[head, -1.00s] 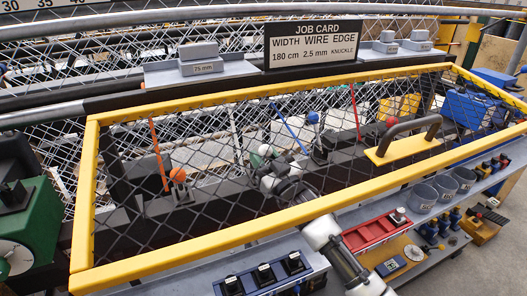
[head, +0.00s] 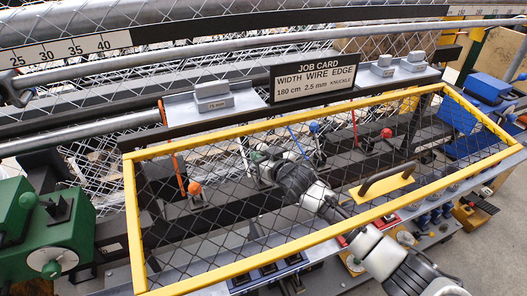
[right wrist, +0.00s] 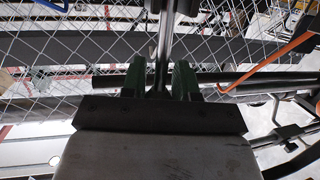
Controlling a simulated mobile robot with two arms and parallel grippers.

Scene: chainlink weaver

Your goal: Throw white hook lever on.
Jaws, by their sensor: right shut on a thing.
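My right gripper (head: 262,160) is in the row of levers inside the yellow-framed mesh guard (head: 330,240), between the orange-knobbed lever (head: 194,188) and the blue-knobbed lever (head: 314,127). This is the white lever's place; its knob is mostly hidden by the gripper in the head view. In the right wrist view the green fingers (right wrist: 160,80) are shut on a grey metal rod (right wrist: 165,32), which looks like the white lever's shaft. A white strap (head: 245,157) hangs just left of the gripper. The lever's exact tilt is hidden. My left gripper is not in view.
A red-knobbed lever (head: 386,132) stands farther right. The guard has a dark handle on a yellow plate (head: 385,188). A job card sign (head: 315,80) stands behind. A green machine (head: 45,230) is at the left. Mesh surrounds my right arm.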

